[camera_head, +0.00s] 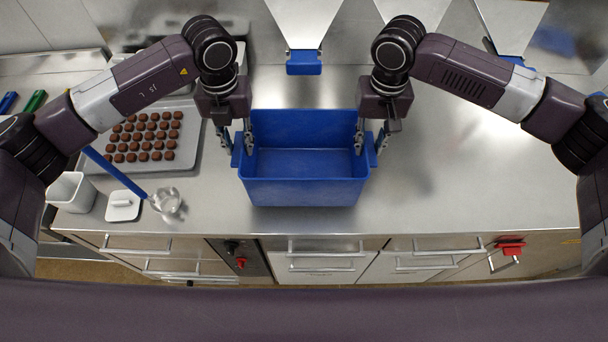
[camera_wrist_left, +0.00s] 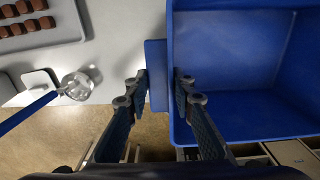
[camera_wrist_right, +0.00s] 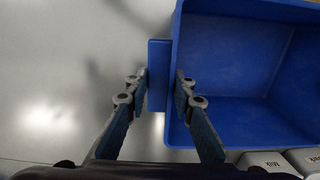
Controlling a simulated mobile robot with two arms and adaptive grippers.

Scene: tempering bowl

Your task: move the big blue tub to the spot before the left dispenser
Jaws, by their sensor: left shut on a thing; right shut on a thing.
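The big blue tub (camera_head: 304,191) is an open, empty rectangular box near the front middle of the steel counter. My left gripper (camera_head: 241,140) is shut on the tub's left side handle; in the left wrist view the fingers (camera_wrist_left: 158,88) sit on both sides of that blue flange. My right gripper (camera_head: 371,141) is shut on the right side handle, and the right wrist view shows its fingers (camera_wrist_right: 160,90) on both sides of it. The left dispenser (camera_head: 304,25) is likely the pale hopper with a blue outlet (camera_head: 304,63) straight behind the tub. Whether the tub touches the counter is unclear.
A tray of chocolates (camera_head: 185,158) lies left of the tub. A blue-handled ladle (camera_head: 166,200), a white lid (camera_head: 123,205) and a white container (camera_head: 72,191) are at the front left. More hoppers (camera_head: 412,12) stand behind. The counter (camera_head: 470,170) right of the tub is clear.

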